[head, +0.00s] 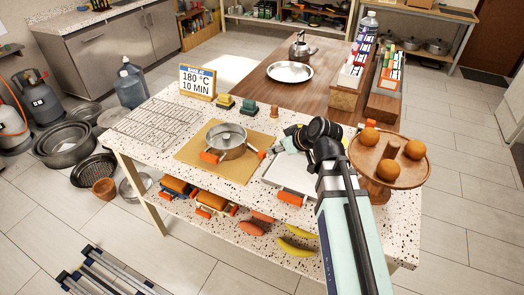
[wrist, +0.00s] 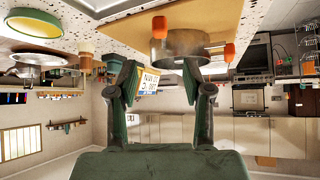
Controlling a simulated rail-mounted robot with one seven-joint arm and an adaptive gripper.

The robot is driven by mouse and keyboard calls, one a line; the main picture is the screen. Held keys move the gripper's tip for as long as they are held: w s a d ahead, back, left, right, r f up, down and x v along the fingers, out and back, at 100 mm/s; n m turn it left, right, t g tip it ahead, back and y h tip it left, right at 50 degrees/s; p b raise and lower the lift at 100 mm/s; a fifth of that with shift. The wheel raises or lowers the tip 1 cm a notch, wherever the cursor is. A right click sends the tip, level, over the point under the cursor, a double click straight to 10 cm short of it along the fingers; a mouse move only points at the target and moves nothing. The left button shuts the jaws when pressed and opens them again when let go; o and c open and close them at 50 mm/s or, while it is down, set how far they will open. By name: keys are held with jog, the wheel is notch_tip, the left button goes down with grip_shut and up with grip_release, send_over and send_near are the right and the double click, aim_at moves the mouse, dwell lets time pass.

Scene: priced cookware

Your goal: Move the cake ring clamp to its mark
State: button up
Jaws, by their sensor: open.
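A round metal piece with orange ends, which looks like the cake ring clamp (head: 232,148), sits on a tan board (head: 190,155) on the speckled counter. I cannot make out a separate mark; the tan board is the only clear patch under the piece.
A white tray with orange handles (head: 288,178) lies right of the board, partly under my arm. A wire rack (head: 150,125) is at left, a sign (head: 197,82) and small blocks (head: 225,101) behind. A wooden stand (head: 408,168) with orange balls is at right.

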aim_at(262, 152)
jog(key=p+x, duration=0.2)
jog(key=x, duration=1)
jog(key=shift+p, duration=0.3)
grip_shut()
